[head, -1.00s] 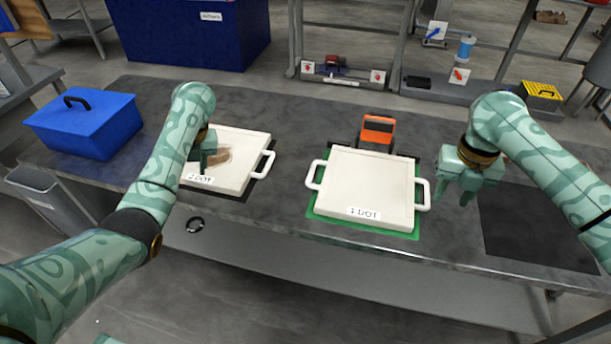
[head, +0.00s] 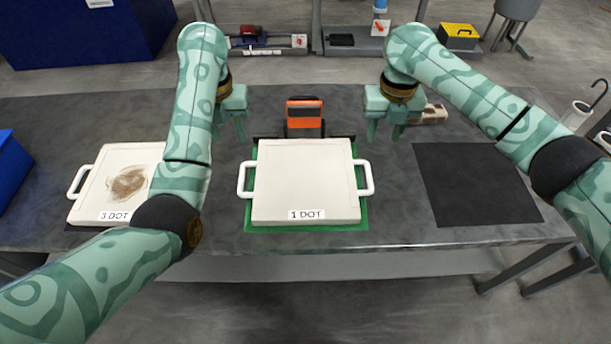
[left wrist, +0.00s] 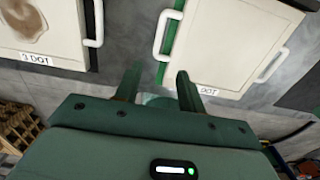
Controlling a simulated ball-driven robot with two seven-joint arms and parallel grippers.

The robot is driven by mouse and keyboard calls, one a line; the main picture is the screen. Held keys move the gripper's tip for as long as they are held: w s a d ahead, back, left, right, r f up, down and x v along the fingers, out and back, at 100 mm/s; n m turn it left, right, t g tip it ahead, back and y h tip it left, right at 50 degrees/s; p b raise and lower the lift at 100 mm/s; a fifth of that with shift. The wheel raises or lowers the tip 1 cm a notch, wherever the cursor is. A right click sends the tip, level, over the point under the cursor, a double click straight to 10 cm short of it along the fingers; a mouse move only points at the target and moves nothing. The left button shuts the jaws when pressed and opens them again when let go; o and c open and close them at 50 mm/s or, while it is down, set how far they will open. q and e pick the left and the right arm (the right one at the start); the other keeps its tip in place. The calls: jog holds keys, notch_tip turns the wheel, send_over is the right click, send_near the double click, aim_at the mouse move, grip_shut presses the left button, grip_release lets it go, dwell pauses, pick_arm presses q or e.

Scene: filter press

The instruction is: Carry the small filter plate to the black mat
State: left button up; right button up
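A white square plate marked 1 DOT (head: 305,185) lies on a green mat (head: 352,228) in mid-table, with a handle on its left and right sides. A white plate marked 3 DOT (head: 112,165), with a brown stain, lies at the left, partly hidden by my left arm. Which is the small filter plate I cannot tell for certain. A bare black mat (head: 475,185) lies at the right. My left gripper (head: 229,130) is open and empty, behind and left of the 1 DOT plate; its parted fingers show in the left wrist view (left wrist: 157,88). My right gripper (head: 385,132) is open and empty, behind and right of that plate.
An orange and black object (head: 304,118) stands just behind the 1 DOT plate. A small brownish-white object (head: 434,114) lies behind the black mat. A blue box (head: 12,170) is at the left edge. Table between plate and black mat is clear.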

aim_at(241, 177)
pick_arm(q)
jog(key=f, duration=1.6)
jog(key=shift+w+a+f, duration=0.1)
jog(key=shift+w+f, duration=0.2)
jog(key=shift+f, duration=0.1)
pick_arm(e)
jog(key=f, duration=1.6)
jog(key=shift+w+f, duration=0.3)
jog(key=shift+f, duration=0.05)
pick_arm(q)
grip_shut()
pick_arm(e)
grip_shut()
jog(key=shift+r, duration=0.1)
